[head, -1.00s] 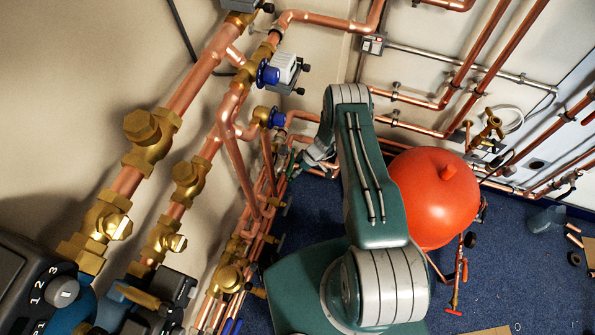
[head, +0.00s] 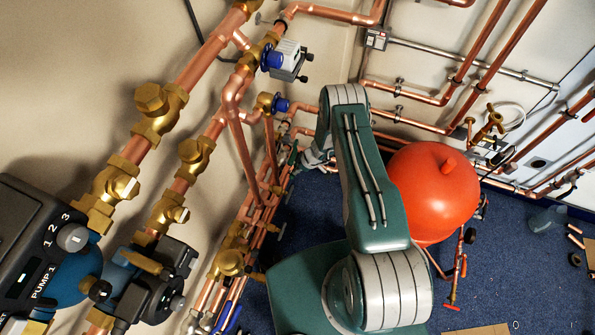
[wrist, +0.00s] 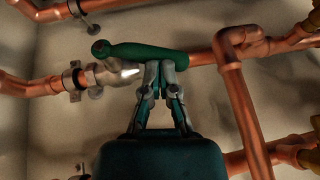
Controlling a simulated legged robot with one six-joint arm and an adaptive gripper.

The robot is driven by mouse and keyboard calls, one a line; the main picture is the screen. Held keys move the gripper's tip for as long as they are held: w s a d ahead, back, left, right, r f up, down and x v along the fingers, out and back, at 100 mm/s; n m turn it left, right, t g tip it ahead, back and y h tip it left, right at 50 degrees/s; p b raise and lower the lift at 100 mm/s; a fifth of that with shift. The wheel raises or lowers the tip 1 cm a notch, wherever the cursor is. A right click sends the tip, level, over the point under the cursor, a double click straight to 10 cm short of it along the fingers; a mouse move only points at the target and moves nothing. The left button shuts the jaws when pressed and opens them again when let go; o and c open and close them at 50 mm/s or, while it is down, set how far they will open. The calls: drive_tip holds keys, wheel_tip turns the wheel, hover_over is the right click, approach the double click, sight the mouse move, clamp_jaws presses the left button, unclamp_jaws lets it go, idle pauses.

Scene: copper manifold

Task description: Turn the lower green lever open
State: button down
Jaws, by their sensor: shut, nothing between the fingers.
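The green lever (wrist: 145,55) sits across the upper middle of the wrist view, nearly in line with the copper pipe behind it. Its dark rounded end is at the left, above a silver valve body (wrist: 104,74). My gripper (wrist: 160,66) is shut and empty, its fingertips just under the lever's right half. I cannot tell whether they touch it. In the head view my gripper (head: 312,158) is small and partly hidden by my arm, beside the pipes near the wall. A thin green piece (head: 293,153) shows beside it, too small to identify surely.
A vertical copper pipe (wrist: 238,110) stands right of my gripper in the wrist view. The head view shows brass-fitted pipes (head: 185,150) and pumps (head: 45,250) at left, and a red tank (head: 432,190) right of my arm. Blue floor (head: 310,215) is partly clear.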

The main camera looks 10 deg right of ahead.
drive_tip(key=shift+s+a+f, duration=0.3)
drive_tip(key=shift+s+f, duration=0.15)
drive_tip(key=shift+f, duration=0.35)
drive_tip(key=shift+s+a+f, duration=0.3)
drive_tip(key=shift+s+f, duration=0.15)
drive_tip(key=shift+f, duration=0.35)
drive_tip(key=shift+s+f, duration=0.1)
